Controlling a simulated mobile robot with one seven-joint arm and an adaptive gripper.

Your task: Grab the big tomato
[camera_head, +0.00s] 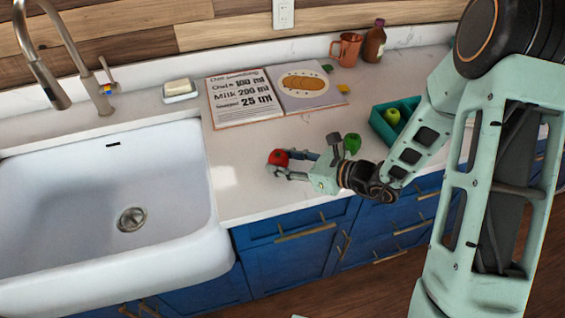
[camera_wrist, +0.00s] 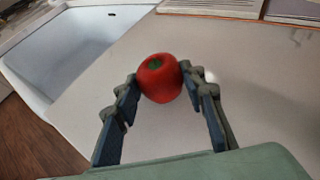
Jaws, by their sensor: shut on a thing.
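The big tomato (camera_head: 278,157) is red with a dark green top, and it also shows in the wrist view (camera_wrist: 160,80). It is between the two fingers of my gripper (camera_head: 283,165). In the wrist view, the fingertips of my gripper (camera_wrist: 160,84) press on its left and right sides. The gripper is shut on the tomato over the counter, near the sink's right edge. I cannot tell whether the tomato touches the counter or is slightly raised.
The white sink (camera_head: 105,200) lies to the left. An open recipe book (camera_head: 240,112) lies behind the gripper. A green pepper (camera_head: 352,143) and a teal divided box (camera_head: 380,126) are to the right. A copper mug (camera_head: 347,50) and brown bottle (camera_head: 374,45) stand at the back.

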